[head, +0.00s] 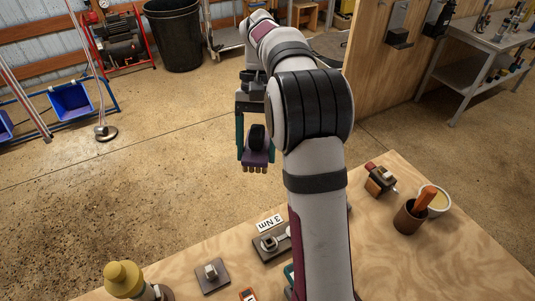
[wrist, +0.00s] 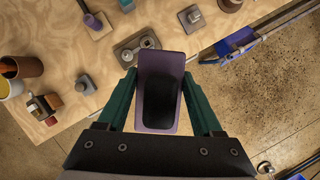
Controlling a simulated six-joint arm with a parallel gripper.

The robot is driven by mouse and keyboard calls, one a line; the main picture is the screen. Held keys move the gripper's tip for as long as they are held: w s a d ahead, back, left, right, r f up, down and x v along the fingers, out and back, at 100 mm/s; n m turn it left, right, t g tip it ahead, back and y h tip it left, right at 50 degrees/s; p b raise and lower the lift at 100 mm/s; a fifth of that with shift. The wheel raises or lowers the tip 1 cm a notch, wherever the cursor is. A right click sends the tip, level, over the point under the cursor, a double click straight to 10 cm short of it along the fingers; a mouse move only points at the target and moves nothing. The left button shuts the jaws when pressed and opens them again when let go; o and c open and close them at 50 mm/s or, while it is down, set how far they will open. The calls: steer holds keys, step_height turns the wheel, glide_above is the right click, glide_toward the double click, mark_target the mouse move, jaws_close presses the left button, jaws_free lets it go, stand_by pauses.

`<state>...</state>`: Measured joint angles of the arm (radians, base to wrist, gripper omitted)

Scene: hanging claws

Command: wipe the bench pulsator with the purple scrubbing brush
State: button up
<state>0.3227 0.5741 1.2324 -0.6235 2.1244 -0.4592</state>
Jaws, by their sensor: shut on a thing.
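The purple scrubbing brush (head: 257,158) is clamped between the teal fingers of my gripper (head: 255,146), with its short brown bristles pointing down. It hangs over open floor, beyond the bench edge in the head view. In the wrist view the brush (wrist: 150,66) shows its purple back and black top part between the fingers of my gripper (wrist: 158,84); its bristles are hidden there. A cream-and-brown block with a red end (head: 380,180) stands on the bench; it also shows in the wrist view (wrist: 42,108). I cannot tell for sure which bench part is the pulsator. The brush touches none of them.
The wooden bench (head: 470,255) also carries a brown cup with an orange handle (head: 410,216), a cream bowl (head: 436,199), a small grey block on a plate (head: 212,276), a fitting beside a "3 Nm" label (head: 270,223) and a yellow-topped item (head: 124,279).

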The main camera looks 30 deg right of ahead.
steer(key=s+d+f+m+t+h, duration=0.1)
steer(key=s+d+f+m+t, duration=0.25)
steer(key=d+m, duration=0.8)
steer(key=s+d+f+m+t+h, duration=0.15)
steer(key=s+d+m, duration=0.5)
steer(key=d, duration=0.75)
steer(key=s+d+f+m+t, duration=0.2)
steer(key=d+f+m+t, duration=0.15)
steer(key=d+m, duration=0.85)
steer(key=shift+n, duration=0.4)
steer(key=shift+d+f, duration=0.2)
steer(key=shift+f, duration=1.25)
steer(key=shift+d+f, duration=0.15)
steer(key=shift+f, duration=1.25)
steer(key=shift+x, duration=1.35)
steer(key=shift+c, duration=0.6)
steer(key=shift+w, duration=2.25)
steer(key=shift+s, duration=2.8)
step_height(320, 180, up, 8)
